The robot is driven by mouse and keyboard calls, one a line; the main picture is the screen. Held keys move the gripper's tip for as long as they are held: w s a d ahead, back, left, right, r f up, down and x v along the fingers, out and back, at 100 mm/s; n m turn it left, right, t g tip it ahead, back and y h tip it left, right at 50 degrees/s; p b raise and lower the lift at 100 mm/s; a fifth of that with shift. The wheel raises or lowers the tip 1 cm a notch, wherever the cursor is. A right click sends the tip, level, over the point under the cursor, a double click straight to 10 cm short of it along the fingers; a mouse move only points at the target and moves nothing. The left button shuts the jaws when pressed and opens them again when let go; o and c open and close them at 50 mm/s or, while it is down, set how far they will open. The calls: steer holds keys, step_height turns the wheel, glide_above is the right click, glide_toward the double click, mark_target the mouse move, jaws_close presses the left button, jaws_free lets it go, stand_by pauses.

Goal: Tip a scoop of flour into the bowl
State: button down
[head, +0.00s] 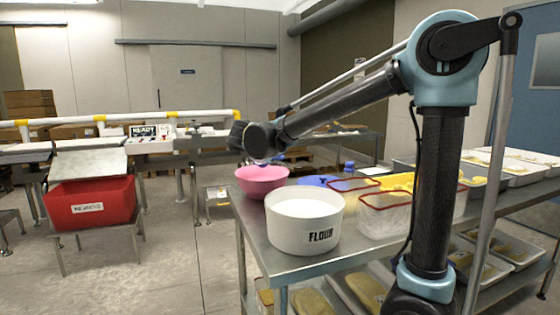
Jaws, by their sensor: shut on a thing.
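The pink bowl (262,184) stands on the steel table at its far left corner. The white tub labelled FLOUR (303,236) stands in front of it, with white flour (303,208) inside. My gripper (272,160) is small and dark under the end of my arm, just above the bowl's far rim. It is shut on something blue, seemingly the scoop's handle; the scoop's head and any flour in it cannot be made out. The bowl's inside is mostly hidden by its near wall.
Clear tubs with red rims (384,217) stand right of the flour, near a blue item (316,181) lying flat. A red bin (90,205) stands at the left below the conveyor. Floor between is open.

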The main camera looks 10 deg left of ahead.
steer(key=shift+s+f+t+h, duration=0.1)
steer(key=shift+f+t+h, duration=0.15)
steer(key=shift+t, duration=0.5)
steer(key=shift+s+f+t+h, duration=0.1)
steer(key=shift+t+h, duration=0.1)
steer(key=shift+t, duration=0.5)
steer(key=shift+s+f+t+h, duration=0.1)
steer(key=shift+f+t+h, duration=0.15)
steer(key=shift+t, duration=0.5)
steer(key=shift+w, duration=0.1)
